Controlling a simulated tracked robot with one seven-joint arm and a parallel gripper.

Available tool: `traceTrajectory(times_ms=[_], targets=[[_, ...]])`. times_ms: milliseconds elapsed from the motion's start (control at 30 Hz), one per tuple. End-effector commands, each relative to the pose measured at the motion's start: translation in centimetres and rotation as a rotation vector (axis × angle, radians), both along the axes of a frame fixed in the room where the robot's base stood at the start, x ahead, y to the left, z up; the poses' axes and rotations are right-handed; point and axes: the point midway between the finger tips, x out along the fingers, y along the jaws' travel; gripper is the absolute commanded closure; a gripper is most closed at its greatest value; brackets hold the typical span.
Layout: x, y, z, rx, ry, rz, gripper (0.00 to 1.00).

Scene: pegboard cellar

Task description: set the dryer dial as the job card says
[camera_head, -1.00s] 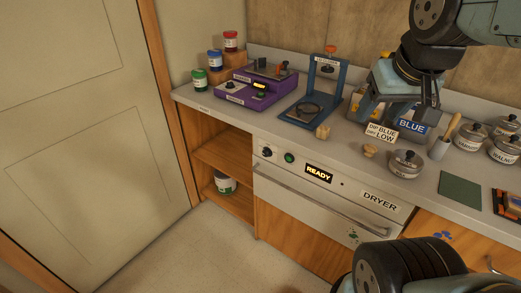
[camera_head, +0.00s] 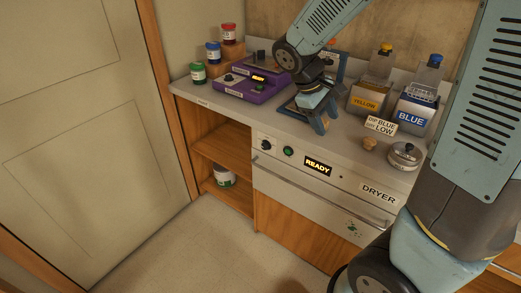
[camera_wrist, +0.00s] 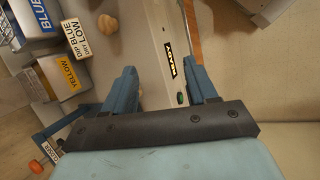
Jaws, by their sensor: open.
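The dryer (camera_head: 340,197) is a pale front panel under the counter. Its black dial (camera_head: 266,145) is at the panel's left end, beside a green button (camera_head: 289,151) and a lit READY display (camera_head: 318,166). The display also shows in the wrist view (camera_wrist: 170,60), but the dial is hidden there. The job card (camera_head: 380,126) reads "DIP BLUE DRY LOW" and stands on the counter. My gripper (camera_head: 312,118) is open and empty, pointing down above the counter's front part, right of the dial and higher than it.
A purple device (camera_head: 253,83) sits left of my gripper, and a blue stand (camera_head: 341,70) is partly hidden behind it. Yellow (camera_head: 367,100) and blue (camera_head: 414,112) containers stand to the right. A wooden knob (camera_head: 369,144) and a lidded pot (camera_head: 404,156) are near the edge. Floor before the dryer is clear.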

Motion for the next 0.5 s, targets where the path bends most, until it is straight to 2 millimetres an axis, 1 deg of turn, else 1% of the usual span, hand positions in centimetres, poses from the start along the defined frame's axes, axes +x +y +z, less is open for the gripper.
traceTrajectory(times_ms=[33, 267, 500], targets=[[0.6, 0.8, -1.1, -0.041, 0.027, 0.039, 0.43], [3.2, 3.7, -5.1, -0.229, 0.113, 0.217, 0.43], [5.4, 7.2, -9.3, -0.439, 0.183, 0.412, 0.43]])
